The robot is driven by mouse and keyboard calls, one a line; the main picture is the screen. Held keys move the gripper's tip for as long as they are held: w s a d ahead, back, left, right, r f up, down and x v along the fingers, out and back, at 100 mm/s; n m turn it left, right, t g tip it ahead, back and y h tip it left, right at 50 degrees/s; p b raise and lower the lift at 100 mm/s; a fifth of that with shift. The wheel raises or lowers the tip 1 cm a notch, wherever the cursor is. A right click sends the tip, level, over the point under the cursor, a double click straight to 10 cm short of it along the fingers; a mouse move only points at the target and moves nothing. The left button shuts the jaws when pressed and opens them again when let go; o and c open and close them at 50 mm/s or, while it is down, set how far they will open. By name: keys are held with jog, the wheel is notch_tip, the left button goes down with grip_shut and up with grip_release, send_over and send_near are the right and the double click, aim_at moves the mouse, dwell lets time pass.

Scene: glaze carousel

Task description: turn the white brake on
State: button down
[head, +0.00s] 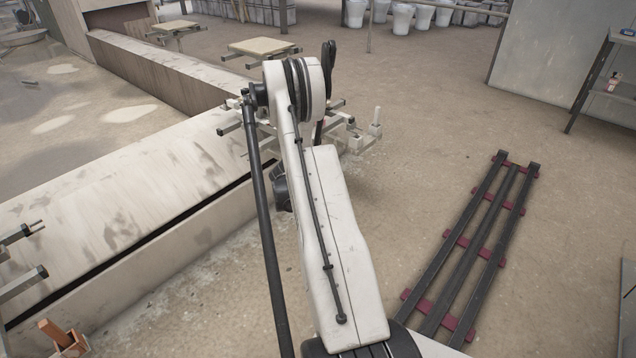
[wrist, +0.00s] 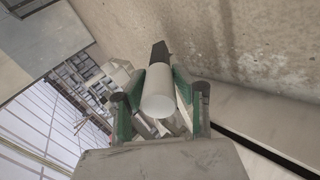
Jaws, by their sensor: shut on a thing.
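In the wrist view, my gripper (wrist: 160,84) is shut on a smooth white cylinder (wrist: 158,92), which looks like the handle of the white brake. The green-lined fingers press on both of its sides. A dark, angular piece shows just beyond its far end. In the head view, my arm hides the gripper and what it holds. A short white upright post (head: 375,118) stands on a pale bracket just right of my arm. I cannot tell whether it belongs to the same brake. The brake's base is mostly hidden.
A long, pale, stained carousel housing (head: 130,190) runs along the left. Carriers with square boards (head: 262,46) stand beyond it. A brown-handled lever block (head: 62,338) is at the lower left. Dark rails on red ties (head: 470,250) lie right; the floor between is clear.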

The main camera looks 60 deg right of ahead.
jog(key=c, duration=1.4)
grip_release()
jog(key=v, duration=1.2)
